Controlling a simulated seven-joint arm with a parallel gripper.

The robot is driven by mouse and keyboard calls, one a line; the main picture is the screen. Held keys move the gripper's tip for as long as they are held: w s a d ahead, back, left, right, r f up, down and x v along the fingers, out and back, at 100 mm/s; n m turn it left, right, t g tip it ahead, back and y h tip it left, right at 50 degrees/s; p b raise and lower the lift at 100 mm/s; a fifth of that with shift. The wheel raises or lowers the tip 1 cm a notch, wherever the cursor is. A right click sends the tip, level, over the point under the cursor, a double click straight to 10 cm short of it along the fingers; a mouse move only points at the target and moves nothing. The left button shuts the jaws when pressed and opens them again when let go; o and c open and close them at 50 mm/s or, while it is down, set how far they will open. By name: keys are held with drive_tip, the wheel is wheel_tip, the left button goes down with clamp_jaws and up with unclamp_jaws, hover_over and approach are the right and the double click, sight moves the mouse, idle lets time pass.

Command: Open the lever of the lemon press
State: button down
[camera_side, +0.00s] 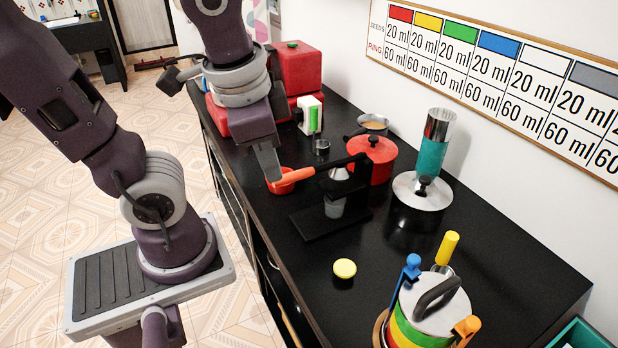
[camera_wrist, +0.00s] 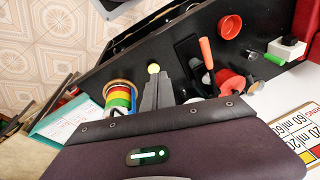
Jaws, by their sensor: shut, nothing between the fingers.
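The lemon press (camera_side: 330,218) has a black base and stands on the dark counter, with a metal cone (camera_side: 339,173) and a cup under it. Its black lever (camera_side: 340,162) lies nearly level across the top, ending in an orange handle (camera_side: 297,176) that points left. In the wrist view the orange handle (camera_wrist: 205,52) lies right of the fingers. My gripper (camera_side: 272,178) is shut and empty, pointing down close to the handle's free end; whether it touches is unclear. The shut fingers also show in the wrist view (camera_wrist: 162,76).
A red bowl (camera_side: 284,187) sits behind the handle. A red pot (camera_side: 371,158) stands behind the press. The counter's left edge is close to my gripper.

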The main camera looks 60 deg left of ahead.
drive_tip(key=w+a+f+m+g+y, duration=0.1)
drive_tip(key=w+f+m+y, duration=0.35)
drive_tip(key=f+m, duration=0.35)
drive_tip(key=w+f+m+g+y, duration=0.2)
drive_tip(key=w+f+m+y, duration=0.2)
drive_tip(key=f+m+y, duration=0.3)
drive_tip(key=d+f+x, duration=0.1)
drive_tip(key=x, duration=1)
drive_tip(key=r, duration=0.2)
drive_tip(key=r+h, duration=0.1)
drive_tip(key=shift+w+a+r, duration=0.15)
drive_tip(key=shift+a+r, duration=0.15)
drive_tip(key=shift+r, duration=0.05)
